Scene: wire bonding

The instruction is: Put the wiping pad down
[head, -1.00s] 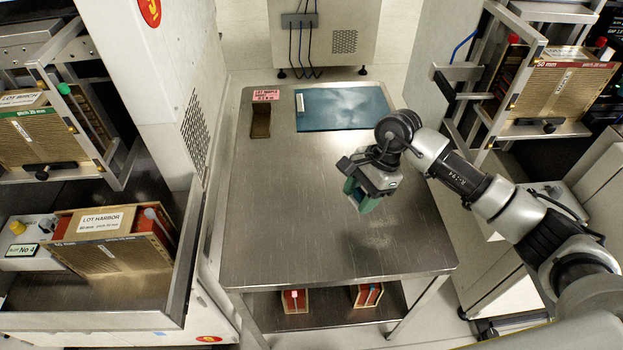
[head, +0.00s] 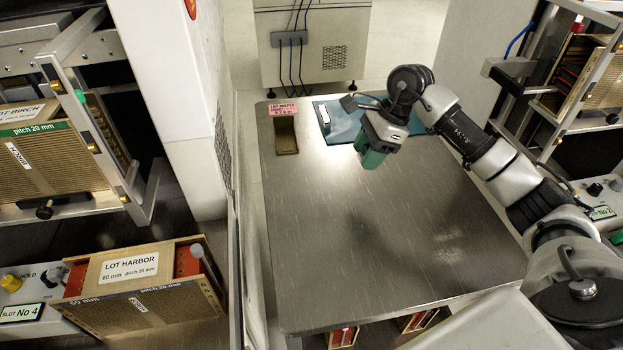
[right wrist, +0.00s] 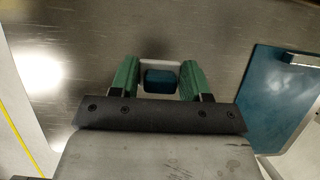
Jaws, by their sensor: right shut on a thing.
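My right gripper (head: 372,156) has green fingers and hangs above the steel table (head: 390,235), near the front edge of the blue mat (head: 348,128). In the right wrist view, the gripper (right wrist: 160,82) is shut on the wiping pad (right wrist: 160,86), a small blue block with a whitish backing between the fingers. In the head view the pad is hidden by the fingers. The blue mat also shows at the right of the wrist view (right wrist: 275,105), apart from the held pad. My left gripper is not in view.
A narrow brown holder (head: 286,134) with a pink label (head: 283,109) stands left of the mat. A whitish strip (head: 322,113) lies on the mat. The table's middle and front are clear. A LOT HARBOR magazine (head: 135,285) sits at lower left.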

